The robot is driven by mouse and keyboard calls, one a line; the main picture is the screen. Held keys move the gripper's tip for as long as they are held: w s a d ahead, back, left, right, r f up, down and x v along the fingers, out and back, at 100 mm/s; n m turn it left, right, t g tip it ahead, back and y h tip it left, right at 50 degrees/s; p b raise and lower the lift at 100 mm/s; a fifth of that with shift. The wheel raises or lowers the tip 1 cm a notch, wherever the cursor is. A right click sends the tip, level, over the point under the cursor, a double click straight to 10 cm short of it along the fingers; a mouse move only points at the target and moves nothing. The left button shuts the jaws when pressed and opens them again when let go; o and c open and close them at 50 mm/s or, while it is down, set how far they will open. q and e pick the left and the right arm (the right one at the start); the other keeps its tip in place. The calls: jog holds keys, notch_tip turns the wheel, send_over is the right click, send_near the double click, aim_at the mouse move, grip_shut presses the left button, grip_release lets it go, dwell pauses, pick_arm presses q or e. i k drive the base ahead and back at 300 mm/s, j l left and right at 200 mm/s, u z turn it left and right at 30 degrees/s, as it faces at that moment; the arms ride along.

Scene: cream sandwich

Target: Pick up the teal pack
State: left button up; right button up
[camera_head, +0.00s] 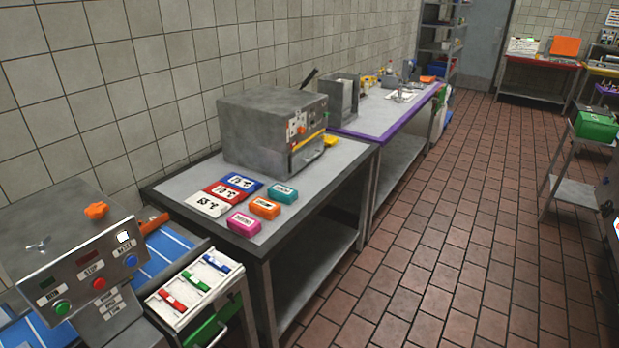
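The teal pack (282,192) is a small box with a pale label on top. It lies flat on the grey-topped table (333,168), at the right end of a group of coloured packs and cards, in front of the grey machine. An orange pack (264,208) lies just in front of it and a pink pack (243,224) further forward. Neither of my grippers shows in the head view.
Blue, red and white temperature cards (207,204) lie left of the packs. The grey box machine (272,130) stands behind them. A control-panel machine (90,275) and a drawer unit with coloured handles (190,290) stand at front left. The tiled floor (430,240) to the right is clear.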

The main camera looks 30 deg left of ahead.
aim_at(281, 193)
jog(key=i, duration=1.7)
jog(key=i+u, duration=0.1)
jog(key=i, duration=0.4)
jog(key=i+l+u, duration=0.1)
jog(key=i, duration=0.4)
jog(key=i+l+u, duration=0.15)
jog(key=i, duration=0.35)
jog(key=u, duration=3.65)
jog(key=l, duration=0.05)
